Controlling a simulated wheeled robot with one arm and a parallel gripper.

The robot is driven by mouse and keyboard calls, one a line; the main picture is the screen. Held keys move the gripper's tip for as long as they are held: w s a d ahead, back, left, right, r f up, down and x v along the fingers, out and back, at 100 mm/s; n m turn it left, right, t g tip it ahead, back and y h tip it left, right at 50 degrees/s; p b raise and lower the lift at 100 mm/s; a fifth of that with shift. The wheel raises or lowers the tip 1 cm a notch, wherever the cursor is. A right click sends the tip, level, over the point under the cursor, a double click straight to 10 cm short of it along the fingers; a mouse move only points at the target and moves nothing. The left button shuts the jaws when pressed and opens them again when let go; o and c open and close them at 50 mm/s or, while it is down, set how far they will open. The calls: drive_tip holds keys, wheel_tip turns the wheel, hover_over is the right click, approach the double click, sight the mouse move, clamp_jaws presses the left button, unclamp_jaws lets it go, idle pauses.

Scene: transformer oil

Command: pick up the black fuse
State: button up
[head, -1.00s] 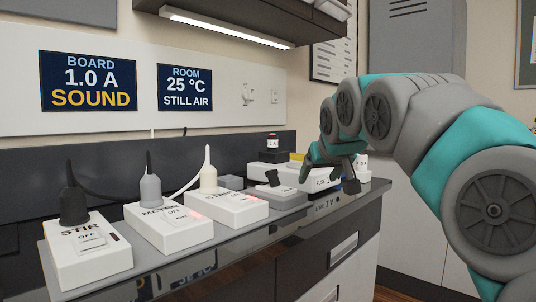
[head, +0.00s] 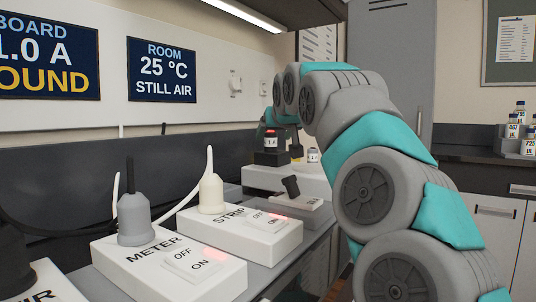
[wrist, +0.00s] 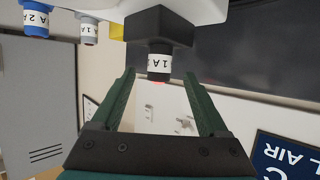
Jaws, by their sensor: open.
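The black fuse, with a white 1 A band, stands in a black holder (head: 270,158) on the bench, and in the wrist view the fuse (wrist: 159,64) hangs upside down from the holder (wrist: 160,26). A red glow shows at its end. My gripper (wrist: 159,74) is open, its two green fingers to either side of the fuse's end with a gap on both sides.
In the wrist view a blue fuse (wrist: 37,18) and a grey fuse (wrist: 89,32) stand apart to the left. In the head view the METER box (head: 168,262), the STRIP box (head: 240,235) and a switch box (head: 297,208) stand nearer. A dark back panel rises behind.

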sight(272, 138)
drive_tip(key=shift+p+x, duration=0.45)
drive_tip(key=shift+x, duration=2.4)
drive_tip(key=shift+c, duration=0.3)
clamp_jaws()
